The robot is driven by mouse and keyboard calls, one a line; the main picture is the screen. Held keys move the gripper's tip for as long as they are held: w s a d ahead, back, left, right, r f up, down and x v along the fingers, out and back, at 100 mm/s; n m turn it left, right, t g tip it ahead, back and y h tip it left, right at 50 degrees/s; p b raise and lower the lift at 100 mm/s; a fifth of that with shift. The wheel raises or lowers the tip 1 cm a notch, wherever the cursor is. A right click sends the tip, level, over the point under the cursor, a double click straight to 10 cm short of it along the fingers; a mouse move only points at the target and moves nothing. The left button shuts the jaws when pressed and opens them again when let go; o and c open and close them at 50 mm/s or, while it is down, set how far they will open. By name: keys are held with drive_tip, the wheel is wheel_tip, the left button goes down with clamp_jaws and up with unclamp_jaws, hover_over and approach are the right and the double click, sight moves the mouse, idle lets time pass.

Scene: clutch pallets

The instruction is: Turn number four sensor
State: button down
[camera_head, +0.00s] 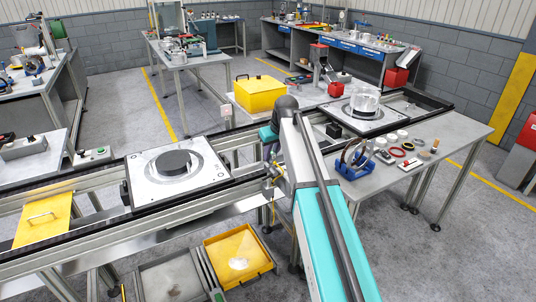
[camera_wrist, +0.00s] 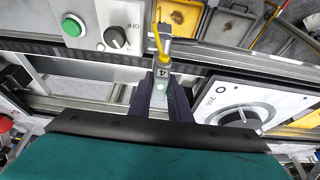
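The number four sensor (camera_wrist: 161,76) is a small grey block marked "4" with a light green spot, and a yellow cable rises from it in the wrist view. My gripper (camera_wrist: 161,100) has its dark fingers on either side of the sensor's lower part. I cannot tell whether they press on it or stand slightly apart. In the head view my gripper (camera_head: 271,178) is at the front rail of the conveyor. My arm hides much of that spot.
A pallet (camera_head: 150,190) with a dark disc sits left on the conveyor; another pallet (camera_head: 358,121) holds a clear cylinder at right. A control box with a green button (camera_wrist: 72,27) and black knob is close by.

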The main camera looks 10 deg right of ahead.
drive_tip(key=shift+a, duration=0.5)
drive_tip(key=shift+d, duration=0.25)
drive_tip(key=shift+m, duration=0.4)
drive_tip(key=m+h, duration=0.2)
drive_tip(key=m, duration=0.2)
drive_tip(key=shift+a+b, duration=0.2)
drive_tip(key=shift+b, duration=0.1)
drive_tip(key=shift+m+h, duration=0.3)
drive_tip(key=shift+m, duration=0.8)
